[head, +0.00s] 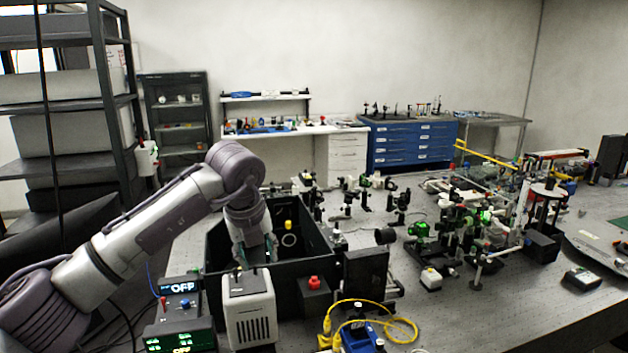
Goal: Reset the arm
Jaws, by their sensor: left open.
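My left arm comes in from the left and bends down over the bench. My left gripper (256,256) points down and is open, at the near left part of a black open-topped box (318,262). It hangs just above or behind a white vented unit (250,312); I cannot tell whether they touch. Nothing shows between its fingers, which are small and partly dark against the box. My right gripper is not in view.
A control box (182,308) with displays reading OFF stands left of the white unit. A red button box (314,290), yellow cable (395,322) and many optic mounts (420,230) crowd the optical table (500,312). A dark shelf rack (118,100) stands behind my arm.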

